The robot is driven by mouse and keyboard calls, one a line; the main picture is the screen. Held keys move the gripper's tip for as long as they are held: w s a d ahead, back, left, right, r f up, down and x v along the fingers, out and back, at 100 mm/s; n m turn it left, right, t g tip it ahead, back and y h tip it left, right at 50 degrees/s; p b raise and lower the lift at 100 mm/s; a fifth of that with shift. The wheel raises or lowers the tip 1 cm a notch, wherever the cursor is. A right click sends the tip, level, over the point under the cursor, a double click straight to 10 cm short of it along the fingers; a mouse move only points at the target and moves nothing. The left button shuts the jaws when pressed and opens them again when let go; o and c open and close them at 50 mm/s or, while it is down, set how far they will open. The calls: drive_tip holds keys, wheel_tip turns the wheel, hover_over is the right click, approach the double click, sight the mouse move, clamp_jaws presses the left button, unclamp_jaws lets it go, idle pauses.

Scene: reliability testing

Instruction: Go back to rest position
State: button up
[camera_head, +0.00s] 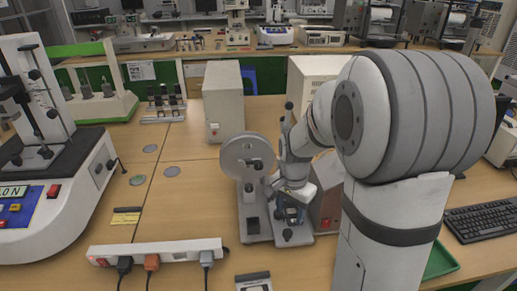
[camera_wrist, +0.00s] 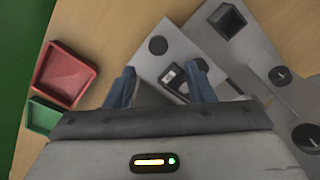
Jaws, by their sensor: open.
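My gripper (camera_wrist: 162,80) shows its two blue fingers spread apart in the wrist view, with nothing clamped between them. Beyond the fingertips lies the pale grey base plate (camera_wrist: 150,62) of a test device, with a small dark part (camera_wrist: 174,78) bearing a light label on it. In the head view my gripper (camera_head: 291,212) points down over the device's grey base, right of its round grey disc (camera_head: 246,155). My arm comes in from the right and hides part of the bench. The exact gap between fingers and device cannot be told.
A red tray (camera_wrist: 64,76) and a green tray (camera_wrist: 43,117) lie left in the wrist view. A white power strip (camera_head: 155,252), a grey box (camera_head: 223,103), a white machine (camera_head: 45,185) and a keyboard (camera_head: 483,220) stand around.

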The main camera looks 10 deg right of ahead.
drive_tip(key=s+a+r+n+t, duration=0.1)
drive_tip(key=s+a+r+n, duration=0.1)
drive_tip(key=s+r+n, duration=0.2)
drive_tip(key=s+a+r+n+t, duration=0.1)
drive_tip(key=s+r+n, duration=0.4)
drive_tip(key=s, duration=0.4)
drive_tip(key=shift+s+a+n, duration=0.3)
drive_tip(key=shift+s+a, duration=0.05)
drive_tip(key=shift+s, duration=0.05)
drive_tip(key=shift+s+r+t, duration=0.1)
drive_tip(key=shift+s+t, duration=0.2)
